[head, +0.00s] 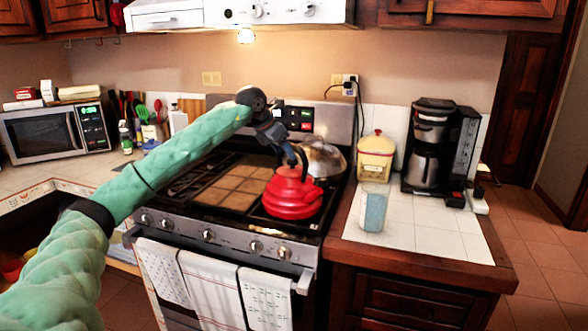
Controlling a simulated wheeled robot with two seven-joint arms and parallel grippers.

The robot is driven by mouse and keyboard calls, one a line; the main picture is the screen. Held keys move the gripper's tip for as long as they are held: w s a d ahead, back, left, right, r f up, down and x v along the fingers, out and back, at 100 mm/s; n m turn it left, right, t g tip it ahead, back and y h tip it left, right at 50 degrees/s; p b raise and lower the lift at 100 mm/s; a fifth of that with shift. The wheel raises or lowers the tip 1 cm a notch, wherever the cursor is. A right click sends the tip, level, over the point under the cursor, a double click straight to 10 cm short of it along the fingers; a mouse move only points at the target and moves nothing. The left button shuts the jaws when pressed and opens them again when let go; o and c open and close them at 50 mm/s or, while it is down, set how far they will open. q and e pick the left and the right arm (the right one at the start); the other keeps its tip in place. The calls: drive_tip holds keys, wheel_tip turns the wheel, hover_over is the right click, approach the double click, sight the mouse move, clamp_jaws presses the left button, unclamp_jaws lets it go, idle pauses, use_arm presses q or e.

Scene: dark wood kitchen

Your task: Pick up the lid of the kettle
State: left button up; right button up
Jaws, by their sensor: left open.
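A red kettle (291,197) stands on the right front part of the stove top (236,211). Its dark handle arches above the lid (293,173), which looks seated on the kettle. My left arm reaches in from the left. My left gripper (285,150) points down just above and behind the kettle's handle and lid. It is open, and nothing shows between its fingers. The fingertips are small and dark here, so I cannot tell whether they touch the handle or lid. My right gripper is not in view.
A silver pot (323,158) sits right behind the kettle. To the right, the counter holds a yellow canister (375,158), a glass (373,209) and a coffee maker (436,148). Towels (212,287) hang on the oven front. The range hood (240,14) is above.

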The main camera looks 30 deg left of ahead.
sight(289, 160)
use_arm(q)
drive_tip(key=p+x, duration=0.1)
drive_tip(key=x, duration=0.3)
drive_tip(key=shift+w+d+f+p, duration=0.15)
drive_tip(key=shift+d+f+p, duration=0.1)
drive_tip(key=shift+p, duration=0.1)
drive_tip(key=shift+w+f, duration=0.2)
drive_tip(key=shift+f, duration=0.15)
drive_tip(key=c, duration=1.1)
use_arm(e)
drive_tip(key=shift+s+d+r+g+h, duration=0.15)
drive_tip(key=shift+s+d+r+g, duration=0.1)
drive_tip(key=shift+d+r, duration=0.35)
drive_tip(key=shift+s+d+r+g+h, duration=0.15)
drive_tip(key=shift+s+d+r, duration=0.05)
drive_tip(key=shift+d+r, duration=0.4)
use_arm(q)
drive_tip(key=shift+s+r, duration=0.1)
drive_tip(key=shift+s, duration=0.05)
